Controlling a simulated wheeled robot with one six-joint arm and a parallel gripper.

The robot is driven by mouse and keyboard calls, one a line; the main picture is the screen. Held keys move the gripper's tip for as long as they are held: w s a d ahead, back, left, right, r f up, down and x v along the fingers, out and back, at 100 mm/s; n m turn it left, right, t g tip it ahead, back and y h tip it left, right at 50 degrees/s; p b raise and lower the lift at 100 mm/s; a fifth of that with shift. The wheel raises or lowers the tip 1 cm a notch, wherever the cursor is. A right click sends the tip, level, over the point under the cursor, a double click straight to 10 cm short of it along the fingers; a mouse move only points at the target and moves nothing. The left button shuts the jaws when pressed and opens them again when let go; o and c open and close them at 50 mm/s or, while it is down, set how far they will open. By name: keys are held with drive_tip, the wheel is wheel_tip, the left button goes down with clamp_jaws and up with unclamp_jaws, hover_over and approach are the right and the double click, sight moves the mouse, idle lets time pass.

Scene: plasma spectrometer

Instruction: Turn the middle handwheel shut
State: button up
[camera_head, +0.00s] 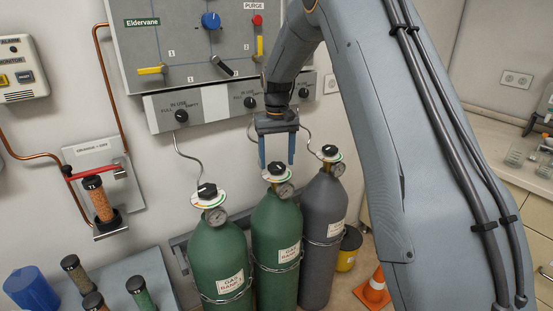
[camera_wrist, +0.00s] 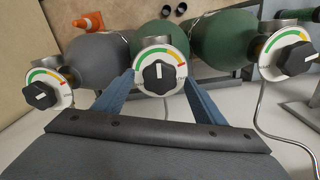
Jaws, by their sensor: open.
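The middle handwheel is a black lobed knob (camera_head: 277,168) on top of the middle green gas cylinder (camera_head: 277,230). In the wrist view the knob (camera_wrist: 159,77) is centred on a round white dial plate (camera_wrist: 178,56) with a green, yellow and red arc; its white mark points to the top of the picture. My gripper (camera_head: 278,162) points down over it, open. In the wrist view its two blue fingers (camera_wrist: 158,84) stand left and right of the knob, with gaps and nothing gripped. Whether the fingertips reach knob height is hard to tell.
A green cylinder (camera_head: 218,259) with its own knob (camera_head: 207,191) stands left, a grey cylinder (camera_head: 323,215) with a knob (camera_head: 330,151) right, both close by. The wall panel (camera_head: 160,35) is behind. An orange cone (camera_head: 376,284) stands on the floor at right.

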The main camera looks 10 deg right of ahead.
drive_tip(key=shift+f, duration=0.5)
drive_tip(key=c, duration=1.1)
drive_tip(key=shift+o, duration=0.2)
drive_tip(key=shift+m, duration=0.3)
drive_tip(key=m, duration=1)
drive_tip(key=shift+m, duration=1.9)
